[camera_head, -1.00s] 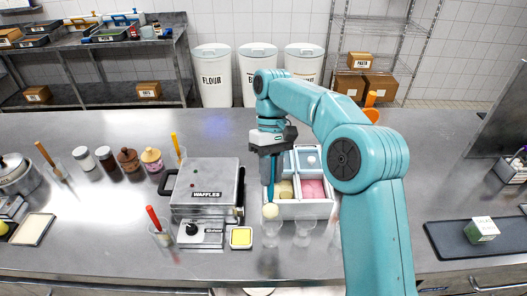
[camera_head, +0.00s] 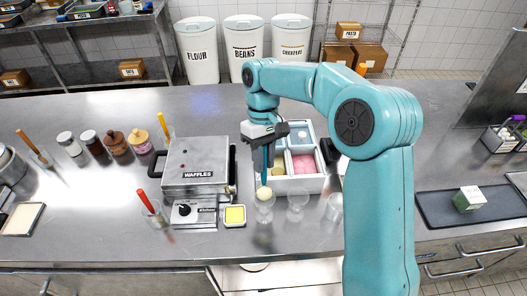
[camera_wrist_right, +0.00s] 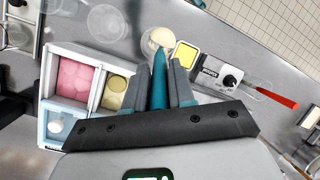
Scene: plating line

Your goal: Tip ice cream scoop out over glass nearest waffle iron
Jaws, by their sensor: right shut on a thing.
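My right gripper (camera_head: 269,150) is shut on the teal handle of the ice cream scoop (camera_head: 264,176), which points down. In the right wrist view the handle (camera_wrist_right: 158,80) sits between the fingers (camera_wrist_right: 161,92). A pale cream ball of ice cream (camera_head: 264,193) is at the scoop's low end; it also shows in the wrist view (camera_wrist_right: 159,39). The ball is at the mouth of the glass nearest the waffle iron (camera_head: 264,213). I cannot tell whether it touches the rim. The waffle iron (camera_head: 196,160) is shut, left of the glass. My left gripper is out of view.
Two more clear glasses (camera_head: 297,206) (camera_head: 334,208) stand to the right. A white ice cream tub box (camera_head: 308,184) with pink and yellowish compartments is behind them. A yellow-topped square dish (camera_head: 234,215) and a glass with a red-handled tool (camera_head: 154,213) are left. The counter's front edge is close.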

